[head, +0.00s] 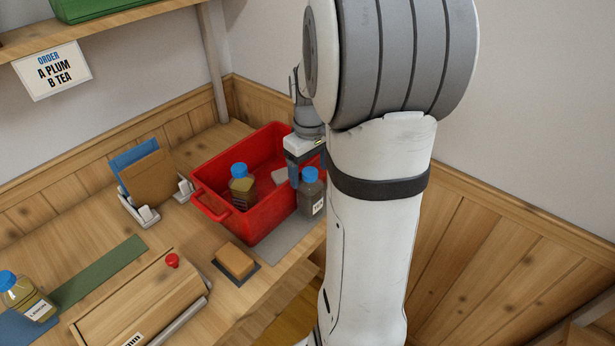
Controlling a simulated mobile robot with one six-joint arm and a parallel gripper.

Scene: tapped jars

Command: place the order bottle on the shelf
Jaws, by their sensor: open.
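The order card (51,70) hangs from the shelf (125,16) and reads "ORDER, A PLUM, B TEA". A dark bottle (311,196) with a blue cap and a pale label, too small to read, stands upright at the right side of the red crate. A second blue-capped bottle (242,190), with olive-brown contents, is in the crate; its label is not readable. A bottle labelled LEMON (26,298) is at the lower left. My gripper (306,170) is open, pointing down at the dark bottle's cap. Whether it touches is unclear; my arm hides part of it.
The red crate (218,212) stands on the wooden bench, beside a grey mat (284,243). A holder with blue and brown boards (152,180), a sponge-like block (235,261) and a wooden box with a red knob (140,300) are nearby. A green container (95,8) occupies part of the shelf.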

